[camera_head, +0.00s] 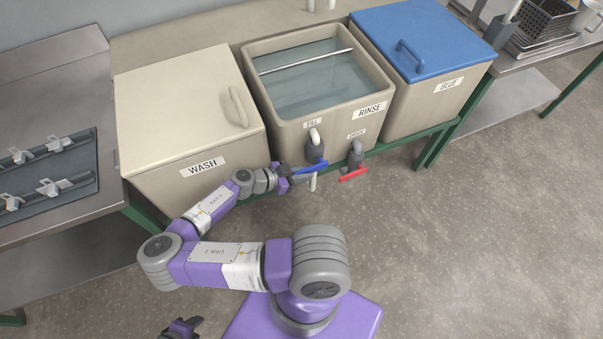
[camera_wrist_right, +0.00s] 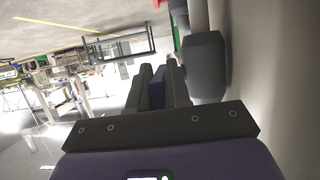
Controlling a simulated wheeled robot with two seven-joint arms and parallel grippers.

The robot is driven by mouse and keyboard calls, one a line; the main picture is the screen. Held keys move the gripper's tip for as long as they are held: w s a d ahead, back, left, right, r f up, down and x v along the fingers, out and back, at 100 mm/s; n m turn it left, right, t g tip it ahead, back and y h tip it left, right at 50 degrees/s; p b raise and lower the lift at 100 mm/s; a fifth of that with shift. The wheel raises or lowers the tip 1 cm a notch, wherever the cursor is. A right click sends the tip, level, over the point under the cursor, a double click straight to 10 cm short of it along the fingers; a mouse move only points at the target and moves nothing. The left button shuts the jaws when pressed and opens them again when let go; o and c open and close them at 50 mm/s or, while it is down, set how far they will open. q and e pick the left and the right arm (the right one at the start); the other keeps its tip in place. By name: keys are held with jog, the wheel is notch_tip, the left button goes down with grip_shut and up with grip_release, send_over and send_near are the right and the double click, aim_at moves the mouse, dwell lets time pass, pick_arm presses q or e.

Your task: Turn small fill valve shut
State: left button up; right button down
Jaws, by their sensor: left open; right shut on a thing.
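The fill valve (camera_head: 316,151) sits on the front of the rinse tank under the FILL label, with a grey body and a white pipe. Its blue lever (camera_head: 312,167) lies sideways across the front of the body, its left end toward my right gripper. My right gripper (camera_head: 293,178) is shut on the lever's left part. In the right wrist view the fingers (camera_wrist_right: 160,90) close around the dark blue lever (camera_wrist_right: 157,88); the grey valve body (camera_wrist_right: 205,66) is close beside them. My left gripper (camera_head: 184,327) is open and empty at the bottom edge, away from the tanks.
The drain valve's red lever (camera_head: 353,174) is just right of the fill valve. The rinse tank (camera_head: 285,133) stands between the lidded wash tank (camera_head: 150,155) and the blue-lidded tank (camera_head: 440,105). A green bench rail (camera_head: 405,137) runs below. The floor (camera_head: 470,230) at right is clear.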

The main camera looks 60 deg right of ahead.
jog(key=c, duration=1.2)
grip_release()
jog(key=shift+s+f, duration=0.1)
jog(key=shift+o, duration=0.2)
jog(key=p+v, duration=0.1)
jog(key=v, duration=0.6)
jog(key=shift+w+a, duration=0.2)
